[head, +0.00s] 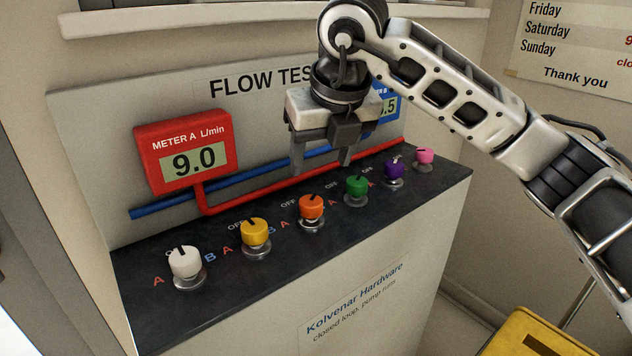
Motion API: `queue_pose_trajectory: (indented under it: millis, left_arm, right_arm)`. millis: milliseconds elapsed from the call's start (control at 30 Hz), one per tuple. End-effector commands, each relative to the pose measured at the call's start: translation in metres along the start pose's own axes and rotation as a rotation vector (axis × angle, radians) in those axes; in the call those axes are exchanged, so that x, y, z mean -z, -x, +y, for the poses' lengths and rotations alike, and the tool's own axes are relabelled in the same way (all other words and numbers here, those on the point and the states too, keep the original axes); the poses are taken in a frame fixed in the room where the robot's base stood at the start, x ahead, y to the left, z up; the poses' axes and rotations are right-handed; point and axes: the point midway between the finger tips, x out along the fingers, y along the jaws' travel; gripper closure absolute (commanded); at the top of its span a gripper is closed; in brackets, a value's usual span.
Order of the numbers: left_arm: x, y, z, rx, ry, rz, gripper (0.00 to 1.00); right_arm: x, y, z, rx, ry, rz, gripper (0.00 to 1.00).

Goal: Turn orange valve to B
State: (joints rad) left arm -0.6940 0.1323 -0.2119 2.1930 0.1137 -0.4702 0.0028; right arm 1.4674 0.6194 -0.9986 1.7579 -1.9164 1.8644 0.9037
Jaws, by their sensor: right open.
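The orange valve (311,207) is a round knob on a metal base, in the middle of a row of knobs on the dark bench top. Its dark pointer mark is on the top, toward the OFF label behind it. My right gripper (322,168) hangs from above, jaws pointing down, open and empty. It appears above and behind the orange knob, apart from it. The red meter A (187,153) reads 9.0. My left gripper is not in view.
White (185,263) and yellow (254,233) knobs stand left of the orange one; green (356,186), purple (393,170) and pink (424,156) knobs stand right. Red and blue pipes (150,212) run along the back panel. A yellow object (535,335) is at lower right.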

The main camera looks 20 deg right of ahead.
Motion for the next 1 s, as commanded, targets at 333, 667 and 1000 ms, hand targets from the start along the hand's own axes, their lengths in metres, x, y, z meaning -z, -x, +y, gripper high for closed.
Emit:
queue_pose_trajectory:
  millis: [333,667,1000]
  left_arm:
    - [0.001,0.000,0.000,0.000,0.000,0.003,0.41]
    - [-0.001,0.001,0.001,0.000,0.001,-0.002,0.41]
    - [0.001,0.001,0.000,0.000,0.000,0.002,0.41]
  right_arm:
    - [0.000,0.050,0.000,0.000,0.000,0.000,0.41]
    - [0.000,0.053,0.000,-0.001,0.000,0.000,0.41]
    - [0.000,0.053,0.000,0.000,0.000,0.000,0.41]
